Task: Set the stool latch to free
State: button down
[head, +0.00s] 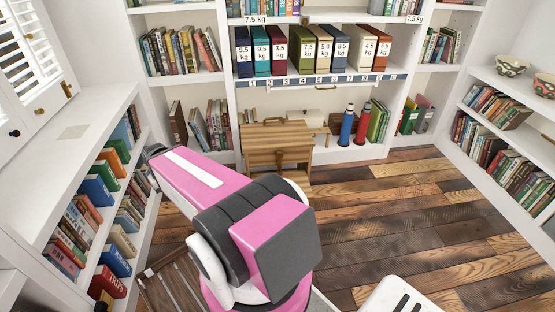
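A wooden step-like piece (264,138), which looks like the stool, stands on the floor against the back bookcase in the head view. It has a striped wood top and front, and a dark fitting (291,154) on its front that may be the latch. I cannot tell which setting the fitting is in. My pink and grey arm stands in front of it and hides its lower left part. My gripper cannot be made out in this view.
White bookcases line the left, back and right. Back shelves hold numbered binders (301,50) with weight labels. A blue bottle (347,125) and a red bottle (362,124) stand right of the stool. A slatted wooden piece (172,287) lies lower left. Plank floor (420,215) is clear at right.

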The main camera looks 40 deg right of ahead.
aim_at(280, 154)
jog(key=k+l+z, duration=0.15)
jog(key=z, duration=0.9)
jog(key=j+z, duration=0.15)
jog(key=z, duration=0.15)
jog(key=i+j+z, duration=0.1)
jog(key=z, duration=0.2)
